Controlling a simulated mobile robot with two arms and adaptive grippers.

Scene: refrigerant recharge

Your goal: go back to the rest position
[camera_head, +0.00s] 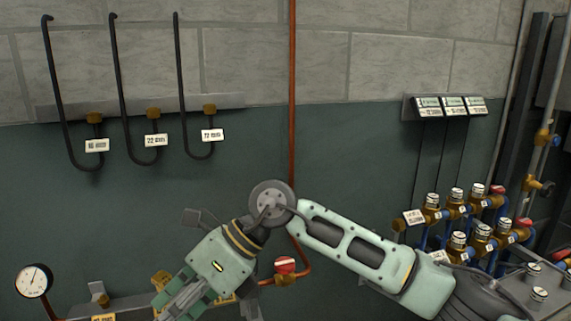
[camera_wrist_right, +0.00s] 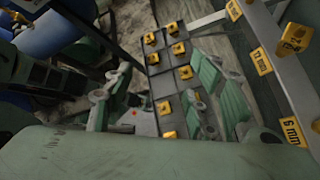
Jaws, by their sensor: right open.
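My right arm comes in from the right in the head view, and its gripper (camera_head: 182,300) hangs at the bottom, left of centre, pointing down and left. Its fingertips are near or past the lower picture edge. My left gripper does not show in either view.
A copper pipe (camera_head: 291,90) with a red-handled valve (camera_head: 285,265) runs down the wall by my right arm. A pressure gauge (camera_head: 34,281) is at lower left. Black hoses (camera_head: 117,90) hang above. Brass valves (camera_head: 457,240) stand at right. Yellow-tagged pieces (camera_wrist_right: 184,72) lie below the wrist.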

